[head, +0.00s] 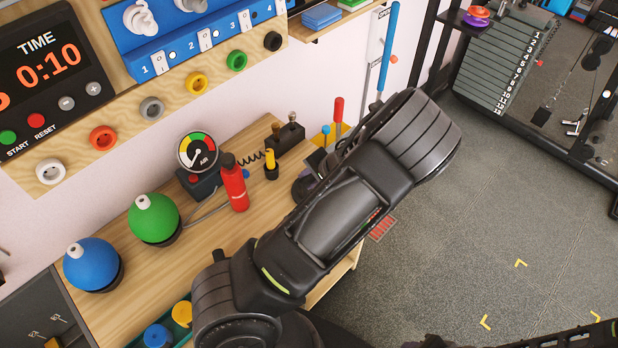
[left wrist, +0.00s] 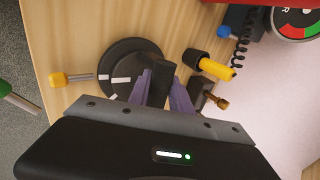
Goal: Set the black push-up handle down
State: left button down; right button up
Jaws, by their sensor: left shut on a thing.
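The black push-up handle (left wrist: 161,80) shows in the left wrist view as a dark upright grip. My left gripper (left wrist: 160,92) is shut on it, with a purple finger on each side. Behind it is a round black disc (left wrist: 122,62) with white marks on the wooden bench. I cannot tell whether the handle touches the disc or the bench. In the head view my own arm hides most of the gripper and the handle. My right gripper is not in view.
A yellow cylinder with a black end (left wrist: 214,69) and a brass-knobbed black block (left wrist: 208,96) stand close by. On the bench (head: 118,222) are a red bottle (head: 234,183), a gauge (head: 197,151), a green ball (head: 153,218) and a blue ball (head: 92,264).

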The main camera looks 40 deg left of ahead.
pick_arm(q)
jog(key=shift+f, duration=0.15)
jog(key=c, duration=1.2)
grip_release()
jog(key=shift+o, duration=0.2)
jog(key=shift+r, duration=0.2)
jog(key=v, duration=1.2)
